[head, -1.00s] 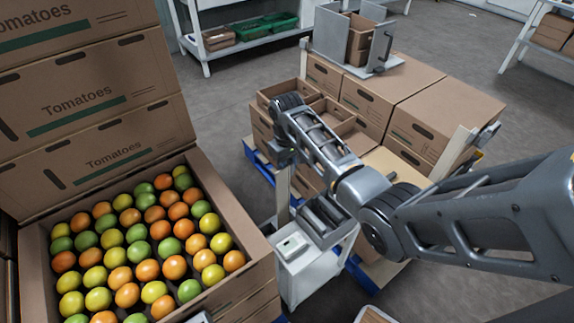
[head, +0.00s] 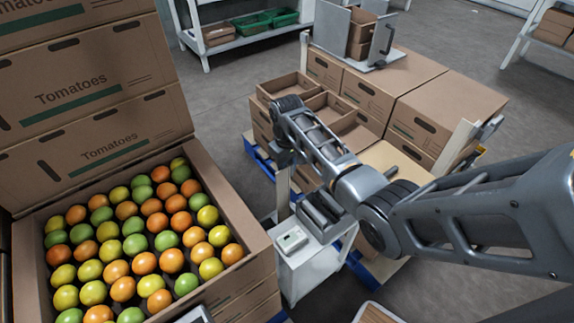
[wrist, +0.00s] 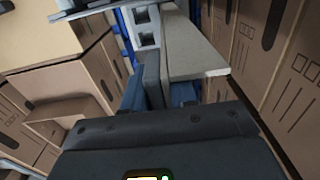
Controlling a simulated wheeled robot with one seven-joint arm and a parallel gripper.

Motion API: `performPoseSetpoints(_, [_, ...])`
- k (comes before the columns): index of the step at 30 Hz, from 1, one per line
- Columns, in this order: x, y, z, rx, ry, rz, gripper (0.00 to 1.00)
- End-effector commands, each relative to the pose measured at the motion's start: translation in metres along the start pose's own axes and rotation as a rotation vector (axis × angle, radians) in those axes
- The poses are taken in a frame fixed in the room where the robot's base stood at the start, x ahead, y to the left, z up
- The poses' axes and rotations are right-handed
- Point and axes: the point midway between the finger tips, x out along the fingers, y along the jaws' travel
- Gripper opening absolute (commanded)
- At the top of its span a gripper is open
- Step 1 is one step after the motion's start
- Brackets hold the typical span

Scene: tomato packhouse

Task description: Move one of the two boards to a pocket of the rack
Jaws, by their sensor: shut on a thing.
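A pale board (wrist: 198,50) shows in the wrist view at the fingers of my gripper (wrist: 165,92), which is shut on it. In the head view my gripper (head: 284,158) is at the near left corner of the pallet load, partly hidden by my own wrist. The board (head: 283,192) shows there as a narrow pale upright strip below the gripper. A second pale strip, likely the other board (head: 455,148), stands tilted at the right of the load. A dark grey slotted holder (head: 325,215), which looks like the rack, sits on a white stand just right of the held board.
Cartons (head: 420,105) and open boxes (head: 325,100) are stacked on a blue pallet (head: 262,160) behind my arm. A full tomato carton (head: 238,205) stands at the left, near the white stand (head: 305,270). Open floor (head: 225,105) lies between the stacks and the back shelf.

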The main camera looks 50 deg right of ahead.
Motion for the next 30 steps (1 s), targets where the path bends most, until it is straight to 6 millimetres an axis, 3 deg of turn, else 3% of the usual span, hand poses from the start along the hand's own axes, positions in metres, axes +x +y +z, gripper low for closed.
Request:
performPoseSetpoints(14, [0.003, 0.000, 0.000, 0.000, 0.000, 0.000, 0.00])
performPoseSetpoints(30, [0.021, 0.000, 0.000, 0.000, 0.001, 0.000, 0.00])
